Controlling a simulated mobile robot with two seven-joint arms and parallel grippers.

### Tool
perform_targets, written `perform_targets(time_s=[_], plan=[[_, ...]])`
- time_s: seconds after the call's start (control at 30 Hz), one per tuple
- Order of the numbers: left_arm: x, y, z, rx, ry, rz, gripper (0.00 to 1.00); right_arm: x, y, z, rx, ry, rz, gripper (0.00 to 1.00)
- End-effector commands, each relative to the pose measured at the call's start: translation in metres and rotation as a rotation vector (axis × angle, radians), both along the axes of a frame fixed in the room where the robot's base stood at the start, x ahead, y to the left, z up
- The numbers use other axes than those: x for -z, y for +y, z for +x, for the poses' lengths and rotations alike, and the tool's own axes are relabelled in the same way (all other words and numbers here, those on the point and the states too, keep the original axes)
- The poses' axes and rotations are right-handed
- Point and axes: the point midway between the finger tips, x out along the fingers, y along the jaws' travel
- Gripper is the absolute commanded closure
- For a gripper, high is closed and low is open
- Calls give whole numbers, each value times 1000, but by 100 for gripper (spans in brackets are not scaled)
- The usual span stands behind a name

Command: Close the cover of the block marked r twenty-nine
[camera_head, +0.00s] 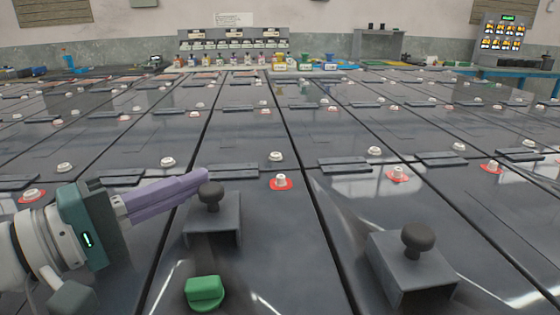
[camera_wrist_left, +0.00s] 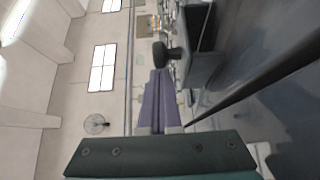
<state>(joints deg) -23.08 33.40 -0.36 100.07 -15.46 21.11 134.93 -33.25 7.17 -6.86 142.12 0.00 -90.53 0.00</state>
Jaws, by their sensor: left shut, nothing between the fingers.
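The dark block (camera_head: 265,250) in the front row, centre, carries a grey raised bracket (camera_head: 228,212) with a black knob (camera_head: 210,192). A green cap (camera_head: 205,292) sits in front of it. No label r twenty-nine is readable, so I cannot tell which block bears it. My left gripper (camera_head: 203,176), with a teal body and purple fingers, is shut and empty. Its fingertips are close beside the black knob; contact cannot be told. In the left wrist view the shut fingers (camera_wrist_left: 157,75) point toward the black knob (camera_wrist_left: 165,53). My right gripper is out of view.
A second grey bracket with a black knob (camera_head: 418,238) stands on the block to the right. A red-ringed white cap (camera_head: 281,182) sits beyond the central bracket. Rows of similar dark blocks run back to a bench with several bottles (camera_head: 305,62).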

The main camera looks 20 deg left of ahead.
Motion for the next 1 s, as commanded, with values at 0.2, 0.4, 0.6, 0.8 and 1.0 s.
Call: perform_targets(time_s=[0.2, 0.4, 0.6, 0.8, 1.0], plan=[[0, 0, -1, 0, 0, 1, 100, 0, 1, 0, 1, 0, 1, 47], [-3, -7, -11, 2, 6, -3, 100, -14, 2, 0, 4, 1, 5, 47], [-6, -33, -54, 0, 8, -5, 100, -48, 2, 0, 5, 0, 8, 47], [-2, -51, -84, -1, 4, -1, 100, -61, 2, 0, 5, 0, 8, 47], [0, -54, -89, 0, -1, 2, 100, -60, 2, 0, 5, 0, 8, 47]])
